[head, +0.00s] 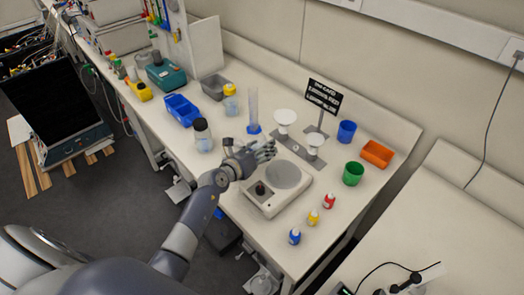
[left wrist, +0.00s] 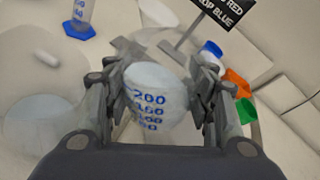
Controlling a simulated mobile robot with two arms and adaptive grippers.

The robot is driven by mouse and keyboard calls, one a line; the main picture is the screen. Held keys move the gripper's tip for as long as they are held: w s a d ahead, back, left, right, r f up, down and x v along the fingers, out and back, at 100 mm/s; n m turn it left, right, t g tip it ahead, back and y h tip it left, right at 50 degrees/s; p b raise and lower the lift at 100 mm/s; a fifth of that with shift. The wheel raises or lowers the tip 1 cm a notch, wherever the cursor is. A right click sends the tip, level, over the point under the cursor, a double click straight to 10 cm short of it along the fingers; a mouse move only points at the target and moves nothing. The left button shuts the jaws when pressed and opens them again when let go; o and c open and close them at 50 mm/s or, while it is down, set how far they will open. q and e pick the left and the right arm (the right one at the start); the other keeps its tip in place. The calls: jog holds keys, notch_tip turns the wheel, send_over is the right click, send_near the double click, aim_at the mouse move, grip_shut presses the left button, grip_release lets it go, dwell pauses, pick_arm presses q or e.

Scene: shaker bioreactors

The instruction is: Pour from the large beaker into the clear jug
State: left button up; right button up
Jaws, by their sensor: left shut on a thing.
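My left gripper (head: 266,152) is over the bench, just behind the stirrer plate. In the left wrist view its fingers (left wrist: 155,95) are shut on the large beaker (left wrist: 152,98), which has blue volume marks and pale contents and looks close to upright. The hand mostly hides the beaker in the head view. A wide clear vessel (left wrist: 40,120) with pale liquid shows at the left of the wrist view, apart from the beaker. I cannot tell for sure that it is the clear jug. A clear vessel with a dark top (head: 203,138) stands left of the gripper. My right gripper is out of view.
The stirrer plate (head: 286,176) is in front of the hand. A measuring cylinder (head: 253,106), a black sign (head: 323,96) and a stand with white dishes (head: 285,117) are behind it. Blue (head: 347,131) and green (head: 353,173) cups and small bottles (head: 313,217) are to the right.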

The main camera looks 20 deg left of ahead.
aim_at(254, 137)
pick_arm(q)
jog(key=shift+a+r+n+h, duration=0.3)
jog(key=shift+a+r+n, duration=0.05)
jog(key=shift+r+n, duration=0.15)
jog(key=shift+a+r, duration=0.15)
jog(key=shift+r, duration=0.15)
jog(key=shift+s+a+r+n+t, duration=0.1)
jog(key=shift+a+r+n+t, duration=0.2)
jog(key=shift+r, duration=0.2)
jog(key=shift+a+r+n+h, duration=0.4)
jog(key=shift+r, duration=0.35)
jog(key=shift+f, duration=0.1)
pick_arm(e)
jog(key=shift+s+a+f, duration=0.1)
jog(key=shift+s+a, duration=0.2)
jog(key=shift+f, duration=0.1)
pick_arm(q)
jog(key=shift+n+t+h+b, duration=0.3)
jog(key=shift+n+b, duration=0.2)
jog(key=shift+b, duration=0.05)
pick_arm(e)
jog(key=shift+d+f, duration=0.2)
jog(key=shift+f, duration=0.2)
pick_arm(q)
jog(key=shift+r+n+t+b, duration=0.3)
jog(key=shift+n+t+b, duration=0.1)
jog(key=shift+n+b, duration=0.4)
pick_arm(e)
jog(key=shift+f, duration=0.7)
